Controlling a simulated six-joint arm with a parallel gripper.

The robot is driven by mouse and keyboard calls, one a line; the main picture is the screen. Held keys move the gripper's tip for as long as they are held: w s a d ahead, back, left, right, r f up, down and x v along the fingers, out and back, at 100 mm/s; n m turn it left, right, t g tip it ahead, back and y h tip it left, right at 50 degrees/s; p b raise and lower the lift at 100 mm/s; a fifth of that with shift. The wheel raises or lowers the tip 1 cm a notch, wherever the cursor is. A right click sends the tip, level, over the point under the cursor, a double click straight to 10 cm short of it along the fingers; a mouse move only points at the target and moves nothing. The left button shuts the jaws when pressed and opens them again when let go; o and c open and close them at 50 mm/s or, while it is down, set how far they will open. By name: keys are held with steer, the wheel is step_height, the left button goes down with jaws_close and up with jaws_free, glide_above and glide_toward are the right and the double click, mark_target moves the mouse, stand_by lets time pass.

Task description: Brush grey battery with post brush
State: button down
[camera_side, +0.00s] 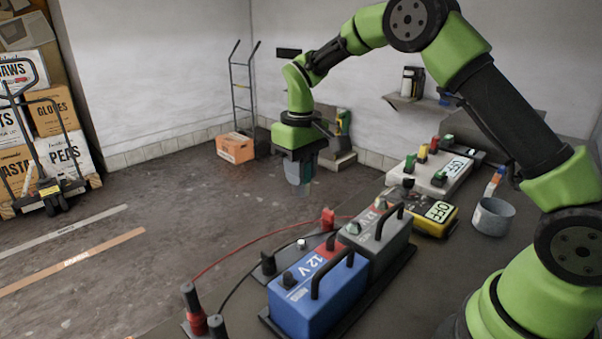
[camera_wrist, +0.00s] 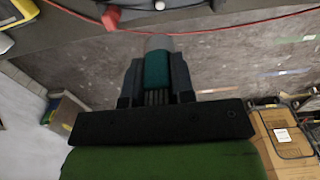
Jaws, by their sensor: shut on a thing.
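The grey battery (camera_side: 385,252) stands on the bench behind the blue battery (camera_side: 318,298), with a black handle and a green-topped post. My gripper (camera_side: 300,182) hangs fingers down, up and left of the grey battery and apart from it. It is shut on the post brush (camera_wrist: 157,68), a teal cylinder with a grey end. In the wrist view the brush sits between my fingers (camera_wrist: 156,82), and its grey end overlaps the bench edge. In the side view the brush is small and partly hidden by my gripper.
Red and black cables run to clamps at the bench's near left. An orange box (camera_side: 236,148) stands on the open floor beyond.

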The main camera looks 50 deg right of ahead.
steer(key=shift+d, duration=0.1)
steer(key=s+d+r, duration=0.1)
steer(key=s+d, duration=0.4)
steer(key=d, duration=0.3)
glide_above(383, 199)
steer(key=shift+r, duration=0.35)
steer(key=shift+f, duration=2)
steer(key=shift+f, duration=1.4)
steer(key=c, duration=0.9)
jaws_free()
